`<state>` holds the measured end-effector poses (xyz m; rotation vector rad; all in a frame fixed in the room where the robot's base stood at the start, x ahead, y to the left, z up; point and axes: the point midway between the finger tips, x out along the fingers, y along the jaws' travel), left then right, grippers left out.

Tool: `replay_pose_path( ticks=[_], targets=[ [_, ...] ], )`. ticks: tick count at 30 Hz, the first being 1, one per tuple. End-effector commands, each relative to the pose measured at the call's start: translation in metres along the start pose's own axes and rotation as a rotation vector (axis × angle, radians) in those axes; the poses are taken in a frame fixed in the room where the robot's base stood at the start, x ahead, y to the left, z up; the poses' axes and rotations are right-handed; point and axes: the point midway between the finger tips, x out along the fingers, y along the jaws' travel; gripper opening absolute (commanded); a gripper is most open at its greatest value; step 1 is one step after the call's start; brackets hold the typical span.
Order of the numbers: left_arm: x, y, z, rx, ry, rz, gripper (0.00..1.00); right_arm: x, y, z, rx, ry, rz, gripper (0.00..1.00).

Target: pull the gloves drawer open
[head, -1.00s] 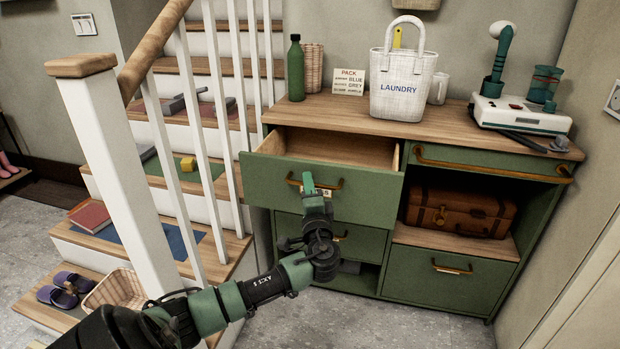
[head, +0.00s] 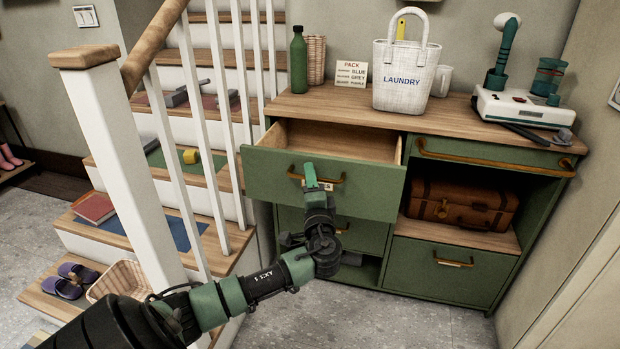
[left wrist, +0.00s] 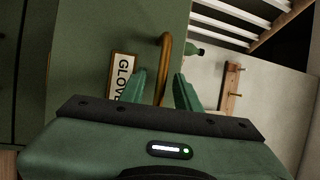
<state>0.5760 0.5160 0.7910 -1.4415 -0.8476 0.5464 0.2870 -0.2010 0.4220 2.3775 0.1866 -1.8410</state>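The gloves drawer (head: 270,180) is the green top-left drawer of the cabinet. It stands well open, and its wooden inside shows. Its brass handle (head: 335,181) also shows in the left wrist view (left wrist: 165,60), beside a label (left wrist: 123,72) whose visible letters read "GLOV". My left gripper (head: 309,172) is at the handle in front of the drawer. In the left wrist view its fingers (left wrist: 160,90) are apart, on either side of the handle bar, with visible gaps. My right gripper is not in view.
A laundry bag (head: 402,95), a green bottle (head: 299,62) and a white device (head: 520,108) stand on the cabinet top. A brown suitcase (head: 462,203) sits in the open right compartment. The staircase post (head: 130,170) stands close left of my arm. Floor shows at the lower right.

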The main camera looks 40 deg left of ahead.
Motion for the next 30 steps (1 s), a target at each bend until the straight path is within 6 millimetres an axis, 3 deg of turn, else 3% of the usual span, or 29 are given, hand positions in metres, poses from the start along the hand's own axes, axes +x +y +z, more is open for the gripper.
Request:
replay_pose_path(
  ticks=[9,15,30],
  targets=[
    [-0.051,0.001,0.0,-0.001,0.001,0.005,0.32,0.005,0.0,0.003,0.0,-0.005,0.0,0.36],
    [-0.072,0.001,0.0,0.0,0.001,0.002,0.32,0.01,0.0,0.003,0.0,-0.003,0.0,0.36],
    [-0.075,0.001,0.0,0.0,0.0,0.001,0.32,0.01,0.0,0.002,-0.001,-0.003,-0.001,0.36]
  ],
)
